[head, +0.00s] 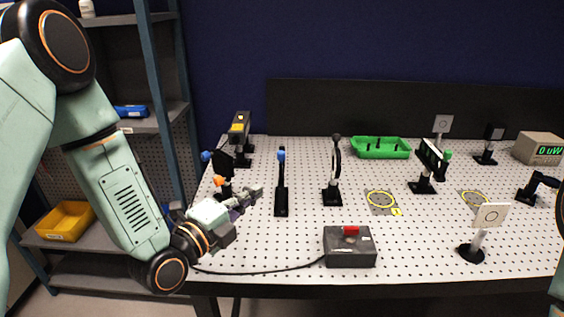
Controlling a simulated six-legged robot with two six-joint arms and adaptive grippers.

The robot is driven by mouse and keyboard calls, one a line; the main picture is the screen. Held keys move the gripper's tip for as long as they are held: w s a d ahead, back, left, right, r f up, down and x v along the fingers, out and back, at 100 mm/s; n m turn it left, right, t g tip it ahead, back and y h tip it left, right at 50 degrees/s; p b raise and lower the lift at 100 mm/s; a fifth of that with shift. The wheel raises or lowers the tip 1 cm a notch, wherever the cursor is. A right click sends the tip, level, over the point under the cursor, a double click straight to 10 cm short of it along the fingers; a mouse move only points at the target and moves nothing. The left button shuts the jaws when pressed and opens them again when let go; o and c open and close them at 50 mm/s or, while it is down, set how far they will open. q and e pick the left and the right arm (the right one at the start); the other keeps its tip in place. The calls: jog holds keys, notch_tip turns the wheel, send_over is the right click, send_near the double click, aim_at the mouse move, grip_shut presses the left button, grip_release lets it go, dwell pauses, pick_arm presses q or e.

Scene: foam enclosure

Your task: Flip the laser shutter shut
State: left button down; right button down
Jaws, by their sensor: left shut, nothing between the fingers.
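A slim black upright lever with a blue tip (281,156) stands on a narrow black base on the perforated board; it looks like the laser shutter. Behind it to the left is a black box with a yellow label (238,130), which looks like the laser. My left gripper (257,192) reaches in from the left over the board's left part. Its fingers are shut and empty, pointing right, a short way left of the lever and apart from it in the picture. My right gripper is out of view.
A dark mount with blue and orange knobs (222,161) stands just behind my left gripper. A black post-mounted optic (333,172) stands right of the lever. A grey box with a red button (350,247) sits at the front. A green tray (381,148) and meter (538,148) stand farther back.

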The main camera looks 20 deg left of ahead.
pick_arm(q)
jog(key=a+x, duration=0.2)
jog(key=x, duration=1)
jog(key=shift+w+a+p, duration=0.2)
jog(key=shift+w+p, duration=0.25)
jog(key=shift+w, duration=0.25)
jog(key=shift+w+f, duration=0.15)
jog(key=shift+w, duration=0.1)
